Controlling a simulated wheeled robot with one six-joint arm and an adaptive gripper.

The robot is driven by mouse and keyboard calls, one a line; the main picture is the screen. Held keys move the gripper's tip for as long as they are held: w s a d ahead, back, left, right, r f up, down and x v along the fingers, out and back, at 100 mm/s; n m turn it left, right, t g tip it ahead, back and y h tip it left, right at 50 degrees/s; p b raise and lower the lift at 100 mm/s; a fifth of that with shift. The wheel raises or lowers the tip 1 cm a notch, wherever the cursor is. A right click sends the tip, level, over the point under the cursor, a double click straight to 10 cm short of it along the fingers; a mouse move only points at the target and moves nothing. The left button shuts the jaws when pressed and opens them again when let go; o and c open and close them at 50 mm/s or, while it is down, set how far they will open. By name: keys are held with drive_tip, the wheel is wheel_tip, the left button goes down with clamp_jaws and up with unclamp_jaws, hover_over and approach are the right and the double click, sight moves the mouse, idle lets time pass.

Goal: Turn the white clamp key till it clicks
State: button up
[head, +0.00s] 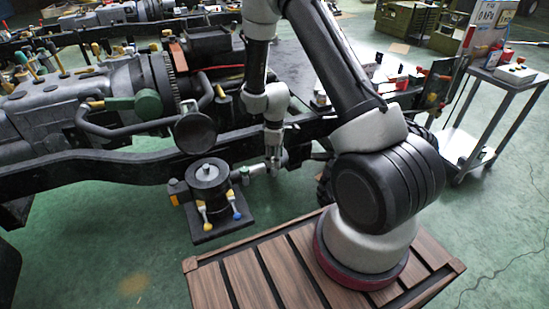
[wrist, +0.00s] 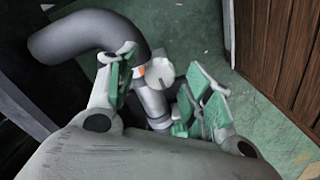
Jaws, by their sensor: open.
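The white clamp key (wrist: 162,72) appears in the wrist view as a pale rounded piece beside a grey pipe joint, with a small orange mark at its left. My gripper (wrist: 161,64) is open, with its green-padded fingers on either side of the key and the pipe joint. I cannot tell whether either finger touches the key. In the head view my gripper (head: 273,157) points down beside a short silver pipe (head: 257,169), right of a dark round canister. The key is too small to make out for sure there.
The dark canister (head: 208,180) stands on a flat plate with yellow and blue-tipped levers. The chassis rail (head: 110,160) and engine lie behind and left. A dark curved hose (wrist: 85,35) is close to the left finger.

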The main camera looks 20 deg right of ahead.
drive_tip(key=shift+f, duration=0.25)
drive_tip(key=shift+c, duration=0.4)
drive_tip(key=c, duration=0.9)
drive_tip(key=shift+c, duration=0.2)
drive_tip(key=m, duration=0.5)
drive_tip(key=shift+m, duration=0.3)
drive_tip(key=m, duration=0.5)
drive_tip(key=shift+a+m, duration=0.1)
drive_tip(key=shift+m, duration=0.6)
